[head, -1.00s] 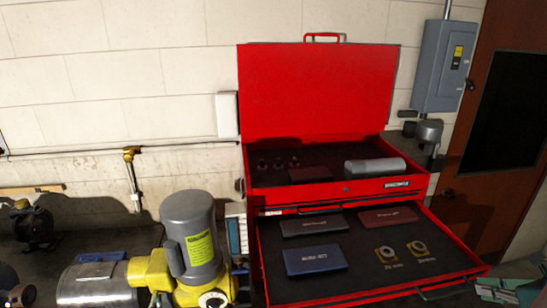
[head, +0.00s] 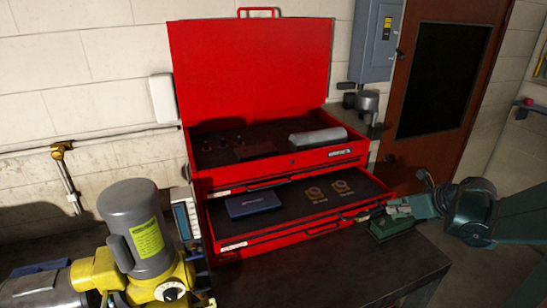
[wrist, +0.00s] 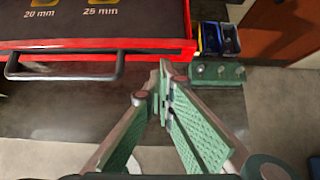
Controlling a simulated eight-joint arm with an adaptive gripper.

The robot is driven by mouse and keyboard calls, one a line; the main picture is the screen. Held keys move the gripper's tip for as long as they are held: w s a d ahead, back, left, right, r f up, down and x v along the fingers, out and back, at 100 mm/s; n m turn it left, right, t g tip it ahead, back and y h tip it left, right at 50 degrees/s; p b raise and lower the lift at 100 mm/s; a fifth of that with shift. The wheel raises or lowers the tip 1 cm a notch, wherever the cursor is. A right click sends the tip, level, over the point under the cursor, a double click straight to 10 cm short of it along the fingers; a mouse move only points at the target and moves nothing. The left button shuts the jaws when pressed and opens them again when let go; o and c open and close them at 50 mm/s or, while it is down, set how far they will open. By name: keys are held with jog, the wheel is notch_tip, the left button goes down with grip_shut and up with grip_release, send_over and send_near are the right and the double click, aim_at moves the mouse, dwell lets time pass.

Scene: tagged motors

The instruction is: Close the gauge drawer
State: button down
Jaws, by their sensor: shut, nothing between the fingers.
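The red gauge drawer (head: 300,229) stands partly open below the chest's top compartment. It holds a blue case (head: 252,204) and two ring gauges (head: 328,191) on a dark liner. In the wrist view the drawer's red front (wrist: 155,47) and black bar handle (wrist: 65,65) show, with the labels 20 mm and 25 mm. My gripper (head: 392,208) is at the drawer's front right corner. In the wrist view my gripper (wrist: 160,88) has its fingertips together and empty, right of the handle, close to the drawer front. I cannot tell whether they touch it.
The red chest's lid (head: 250,75) is up. A green block (head: 390,229) sits on the dark bench (head: 330,280) beside the drawer's right end. Small bins (wrist: 230,38) stand beyond it. A yellow and grey motor (head: 140,240) stands left of the drawer.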

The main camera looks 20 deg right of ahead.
aim_at(365, 183)
jog(key=w+b, duration=0.2)
jog(key=w, duration=1.7)
jog(key=shift+w+b, duration=0.1)
jog(key=shift+b, duration=0.25)
jog(key=shift+w+r, duration=0.1)
jog(key=shift+w, duration=0.35)
jog(key=shift+s, duration=0.65)
jog(key=s, duration=0.3)
jog(key=shift+s, duration=0.25)
jog(key=shift+v, duration=4.85)
